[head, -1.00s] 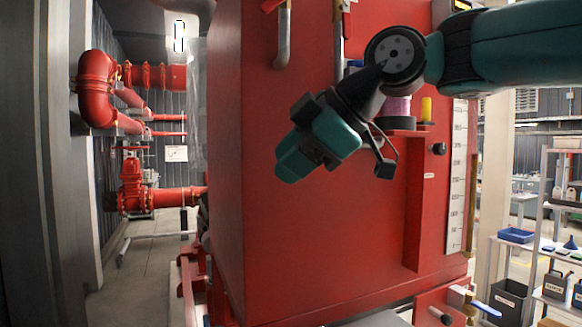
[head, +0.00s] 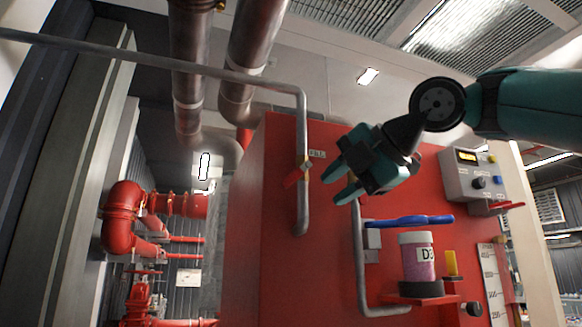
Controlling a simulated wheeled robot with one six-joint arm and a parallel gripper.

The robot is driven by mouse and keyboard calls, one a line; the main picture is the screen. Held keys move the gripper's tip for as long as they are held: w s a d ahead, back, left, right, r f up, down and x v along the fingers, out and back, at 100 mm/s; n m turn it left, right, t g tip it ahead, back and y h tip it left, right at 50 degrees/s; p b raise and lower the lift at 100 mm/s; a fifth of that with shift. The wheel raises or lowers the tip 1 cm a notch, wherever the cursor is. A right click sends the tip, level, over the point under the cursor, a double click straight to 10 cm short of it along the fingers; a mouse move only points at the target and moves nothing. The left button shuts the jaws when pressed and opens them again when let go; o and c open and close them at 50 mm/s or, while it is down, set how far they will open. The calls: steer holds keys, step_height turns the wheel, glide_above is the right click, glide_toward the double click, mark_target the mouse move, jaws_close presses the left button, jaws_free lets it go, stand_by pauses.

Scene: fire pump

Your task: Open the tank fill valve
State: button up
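The red tank (head: 255,240) fills the middle of the head view. A grey pipe (head: 301,120) comes down over its top edge and ends in an open spout. On this pipe is a valve with a red lever (head: 294,179), slanted down to the left; a small label reading like "FILL" (head: 317,154) sits beside it. My gripper (head: 330,184) is to the right of the valve in the picture, fingers spread and pointing left and down. It is open and empty. It appears apart from the lever; the depth gap is hard to tell.
A second grey pipe (head: 361,265) runs down below my gripper, its top partly hidden. A blue-handled tool (head: 410,221), a pink-filled jar (head: 418,262) and a yellow cylinder (head: 451,262) are on the tank's front. A control box (head: 473,174) is at right.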

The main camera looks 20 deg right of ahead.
step_height(320, 180, up, 9)
steer(key=s+d+n+t+h+p, duration=0.1)
steer(key=s+n+t+p, duration=0.1)
steer(key=n, duration=0.2)
steer(key=b, duration=0.1)
glide_toward(291, 179)
steer(key=x, duration=0.9)
steer(key=shift+r, duration=0.15)
steer(key=shift+w+a+f, duration=0.2)
steer(key=shift+w+f, duration=0.05)
steer(key=shift+w, duration=0.4)
jaws_close()
